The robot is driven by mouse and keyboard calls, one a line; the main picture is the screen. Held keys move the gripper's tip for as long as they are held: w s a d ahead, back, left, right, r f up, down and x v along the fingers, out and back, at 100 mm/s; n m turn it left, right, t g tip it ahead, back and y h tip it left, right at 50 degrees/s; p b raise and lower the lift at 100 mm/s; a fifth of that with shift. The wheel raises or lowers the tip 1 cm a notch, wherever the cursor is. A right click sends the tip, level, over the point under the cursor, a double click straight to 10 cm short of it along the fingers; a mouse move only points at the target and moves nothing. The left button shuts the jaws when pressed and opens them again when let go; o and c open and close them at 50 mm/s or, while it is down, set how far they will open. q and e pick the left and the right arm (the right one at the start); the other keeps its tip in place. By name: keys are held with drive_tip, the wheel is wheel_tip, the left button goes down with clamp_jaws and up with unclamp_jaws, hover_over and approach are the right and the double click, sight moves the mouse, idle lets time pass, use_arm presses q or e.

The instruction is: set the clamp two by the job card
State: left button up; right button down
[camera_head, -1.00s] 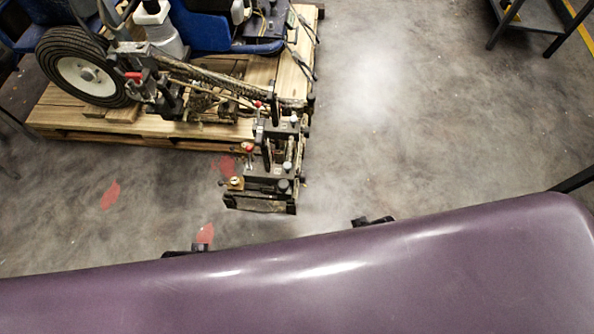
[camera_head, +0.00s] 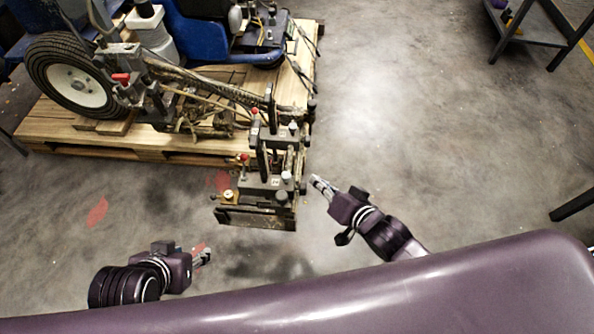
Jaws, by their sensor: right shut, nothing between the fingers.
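The line striper's black clamp assembly (camera_head: 262,190) hangs off the right front of the machine, beyond the pallet edge. It carries red-, white- and brass-coloured knobs and a small pale label (camera_head: 276,181). I cannot tell for sure which part is clamp two. My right gripper (camera_head: 315,181) is shut and empty, just right of the assembly and apart from it. My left gripper (camera_head: 207,256) is low at the left, in front of the assembly and clear of it; its fingers are too small to judge. I cannot see a job card.
The striper's wheel (camera_head: 72,75) and blue body stand on a wooden pallet (camera_head: 165,150). A dark metal table (camera_head: 525,22) stands at the top right. Red marks (camera_head: 97,212) lie on the concrete floor. The floor right of the assembly is open.

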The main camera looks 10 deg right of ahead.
drive_tip(key=d+r+m+t+y, duration=0.1)
drive_tip(key=d+r+m+y, duration=0.25)
drive_tip(key=y, duration=0.55)
use_arm(q)
drive_tip(key=w+d+r+t+h+b, duration=0.2)
drive_tip(key=w+d+r+t, duration=0.2)
drive_tip(key=w+r+t, duration=0.3)
drive_tip(key=shift+w+d+r, duration=0.2)
drive_tip(key=shift+w+r, duration=1.2)
drive_tip(key=shift+w, duration=1.3)
use_arm(e)
drive_tip(key=w+a, duration=0.2)
drive_tip(key=a, duration=0.6)
drive_tip(key=shift+w+a+f, duration=0.3)
drive_tip(key=shift+w+f, duration=0.05)
drive_tip(key=shift+m, duration=0.25)
